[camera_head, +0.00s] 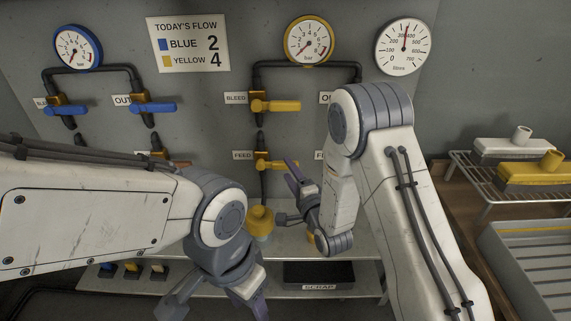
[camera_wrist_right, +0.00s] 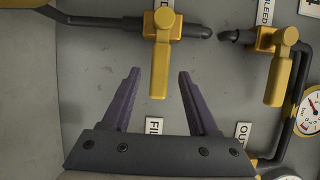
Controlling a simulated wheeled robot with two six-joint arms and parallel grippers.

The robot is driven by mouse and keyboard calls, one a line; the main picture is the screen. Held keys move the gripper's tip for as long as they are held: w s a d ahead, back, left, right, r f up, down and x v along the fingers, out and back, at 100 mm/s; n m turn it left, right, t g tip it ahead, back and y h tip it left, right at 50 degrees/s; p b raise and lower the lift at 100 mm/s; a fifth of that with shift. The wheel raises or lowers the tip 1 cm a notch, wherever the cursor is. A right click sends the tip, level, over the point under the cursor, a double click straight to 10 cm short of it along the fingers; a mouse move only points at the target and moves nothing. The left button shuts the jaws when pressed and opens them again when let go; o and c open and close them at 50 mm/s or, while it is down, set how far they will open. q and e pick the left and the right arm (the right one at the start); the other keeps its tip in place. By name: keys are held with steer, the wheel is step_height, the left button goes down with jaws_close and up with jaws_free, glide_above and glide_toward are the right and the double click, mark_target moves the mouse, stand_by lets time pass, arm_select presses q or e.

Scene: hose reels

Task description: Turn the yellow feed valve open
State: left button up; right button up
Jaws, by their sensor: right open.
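The yellow feed valve (camera_head: 264,165) is on the wall below the yellow bleed valve (camera_head: 274,105), beside a FEED label. Its handle points right, crosswise to the vertical pipe. In the right wrist view the feed valve's yellow handle (camera_wrist_right: 159,70) runs down the picture, between the fingertips of my right gripper (camera_wrist_right: 160,73). That gripper is open, and I cannot tell whether it touches the handle. In the head view my right gripper (camera_head: 285,190) is just below and right of the valve. My left gripper (camera_head: 218,300) is low at the bottom edge, partly cut off.
Blue valves (camera_head: 153,107) and a blue gauge (camera_head: 77,47) are at the left. A yellow gauge (camera_head: 309,40) and a litres gauge (camera_head: 403,46) hang above. A rack (camera_head: 480,180) stands at the right.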

mark_target(287, 168)
steer(key=shift+x, duration=1.8)
jaws_close()
